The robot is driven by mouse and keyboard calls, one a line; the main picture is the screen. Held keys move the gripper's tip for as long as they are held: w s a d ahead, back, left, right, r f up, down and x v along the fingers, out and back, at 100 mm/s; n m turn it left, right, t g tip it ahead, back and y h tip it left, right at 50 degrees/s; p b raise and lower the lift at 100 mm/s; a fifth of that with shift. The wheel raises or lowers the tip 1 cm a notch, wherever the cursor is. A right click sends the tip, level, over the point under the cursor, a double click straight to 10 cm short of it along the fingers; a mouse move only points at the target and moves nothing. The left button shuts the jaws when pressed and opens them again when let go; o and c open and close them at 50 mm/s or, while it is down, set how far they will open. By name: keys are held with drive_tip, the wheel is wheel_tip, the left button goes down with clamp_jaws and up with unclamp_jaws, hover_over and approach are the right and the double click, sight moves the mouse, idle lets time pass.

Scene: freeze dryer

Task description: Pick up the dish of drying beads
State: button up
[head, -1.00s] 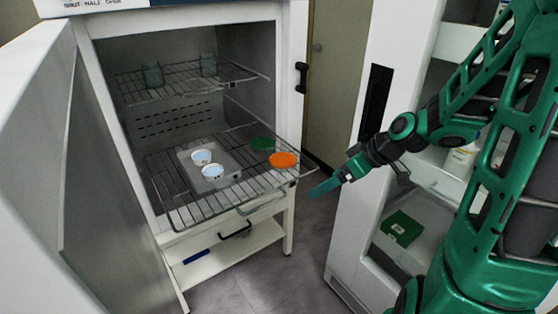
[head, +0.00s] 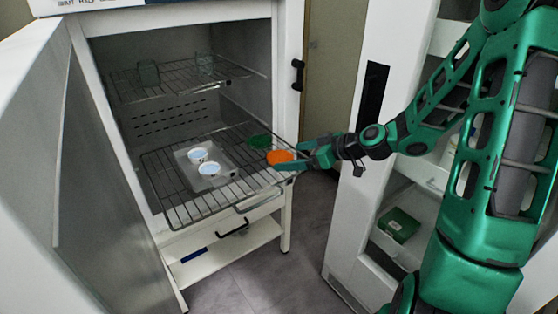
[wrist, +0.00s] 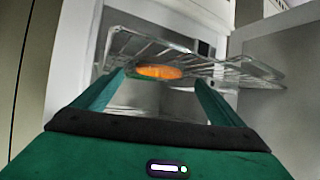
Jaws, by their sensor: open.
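An orange round dish, which looks like the dish of drying beads (head: 280,157), sits at the front right of the lower wire shelf (head: 180,213) in the open cabinet. My gripper (head: 300,155) is at the right edge of that shelf, close to the orange dish. In the wrist view the orange dish (wrist: 160,72) shows beyond and between the two open fingers, nearer the left fingertip. My gripper (wrist: 160,85) is open with nothing held. I cannot tell whether a finger touches the dish.
A green round dish (head: 259,141) lies just behind the orange one. A metal tray (head: 223,160) with two white cups (head: 209,170) stands left of it. Two glass beakers (head: 149,72) stand on the upper shelf. The open door (head: 95,190) is at left.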

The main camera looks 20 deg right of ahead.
sight(283, 157)
drive_tip(key=x, duration=0.4)
drive_tip(key=shift+w+a+f, duration=0.1)
drive_tip(key=shift+w, duration=0.15)
drive_tip(key=c, duration=1.2)
drive_tip(key=shift+o, duration=0.2)
